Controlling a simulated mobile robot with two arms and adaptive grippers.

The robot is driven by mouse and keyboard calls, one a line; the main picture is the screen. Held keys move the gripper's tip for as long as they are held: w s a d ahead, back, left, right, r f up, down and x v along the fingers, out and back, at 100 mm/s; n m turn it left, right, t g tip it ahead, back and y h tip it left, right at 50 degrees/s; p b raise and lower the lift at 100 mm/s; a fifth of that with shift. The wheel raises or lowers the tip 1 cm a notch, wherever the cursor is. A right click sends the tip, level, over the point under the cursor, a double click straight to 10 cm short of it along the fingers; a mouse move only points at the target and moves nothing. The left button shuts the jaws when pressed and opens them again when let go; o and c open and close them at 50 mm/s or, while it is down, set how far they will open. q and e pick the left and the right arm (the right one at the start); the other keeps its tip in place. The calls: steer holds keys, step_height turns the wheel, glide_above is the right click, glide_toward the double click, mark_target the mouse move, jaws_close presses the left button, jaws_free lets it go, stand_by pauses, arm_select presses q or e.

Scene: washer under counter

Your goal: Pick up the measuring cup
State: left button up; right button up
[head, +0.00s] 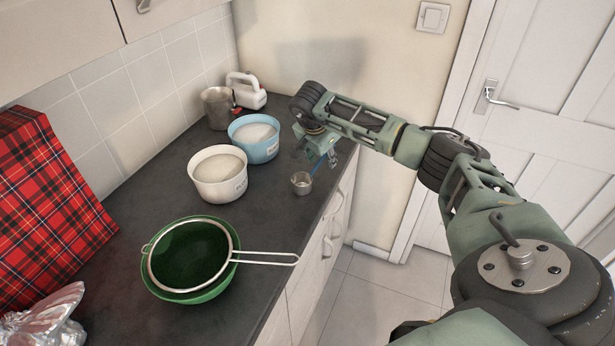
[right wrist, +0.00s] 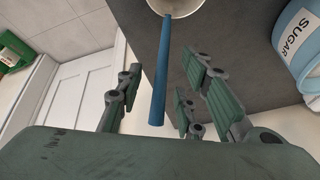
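The measuring cup (head: 301,183) is a small metal cup with a blue handle. It stands on the dark counter near its front edge in the head view. In the right wrist view its blue handle (right wrist: 161,75) points down the picture, between the fingers, with part of the cup bowl (right wrist: 175,5) at the top edge. My right gripper (head: 329,160) is above and beside the cup in the head view. In the right wrist view the right gripper (right wrist: 165,92) is open, with fingers on both sides of the handle and gaps showing. My left gripper is not in view.
A blue sugar canister (head: 254,148) and a white canister (head: 218,184) stand left of the cup. A green bowl with a strainer (head: 189,293) is nearer. A metal pitcher (head: 217,108) and white mixer (head: 246,92) stand at the back. The wall is behind my right arm.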

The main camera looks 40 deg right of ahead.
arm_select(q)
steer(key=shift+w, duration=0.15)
arm_select(e)
steer(key=shift+c, duration=0.3)
steer(key=shift+c, duration=0.9)
jaws_close()
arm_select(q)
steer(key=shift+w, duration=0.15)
arm_select(e)
steer(key=shift+r, duration=0.1)
steer(key=shift+r+b, duration=0.35)
steer(key=shift+r, duration=0.1)
step_height(320, 180, up, 3)
steer(key=shift+w+f+b, duration=0.1)
steer(key=shift+f+b, duration=0.05)
steer(key=shift+b, duration=0.55)
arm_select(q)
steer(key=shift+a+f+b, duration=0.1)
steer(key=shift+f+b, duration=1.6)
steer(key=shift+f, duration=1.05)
arm_select(e)
steer(key=s+d+r, duration=0.7)
steer(key=d, duration=0.1)
steer(key=shift+s+d+r, duration=0.15)
steer(key=shift+s+d, duration=0.25)
